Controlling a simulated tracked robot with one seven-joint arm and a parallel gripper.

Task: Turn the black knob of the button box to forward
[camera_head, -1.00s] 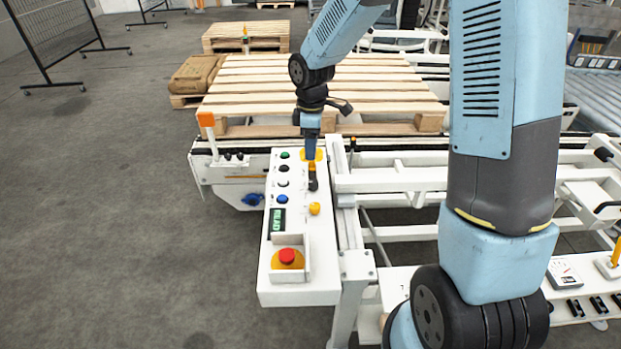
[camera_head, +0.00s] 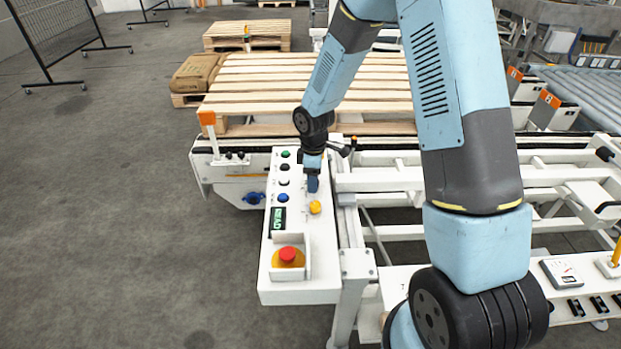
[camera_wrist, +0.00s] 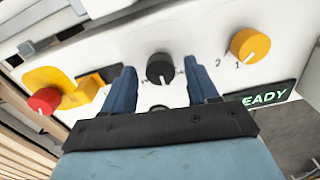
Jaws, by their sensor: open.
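The button box (camera_head: 315,262) is a white panel with several buttons and knobs, left of my arm in the head view. The black knob (camera_wrist: 160,68) shows in the wrist view, with a light pointer line on its face. My gripper (camera_wrist: 164,82) is open, with one blue finger on each side of the black knob and clear gaps between. I cannot tell whether the fingertips reach past the knob's face. In the head view my gripper (camera_head: 313,188) is over the panel and hides the black knob. The label by the knob is partly covered and unreadable.
A yellow knob marked 1 and 2 (camera_wrist: 250,45) is to the right in the wrist view, above a green READY display (camera_wrist: 265,97). A red knob on yellow (camera_wrist: 45,100) is at the left. A red emergency button (camera_head: 288,255) sits behind a white guard.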

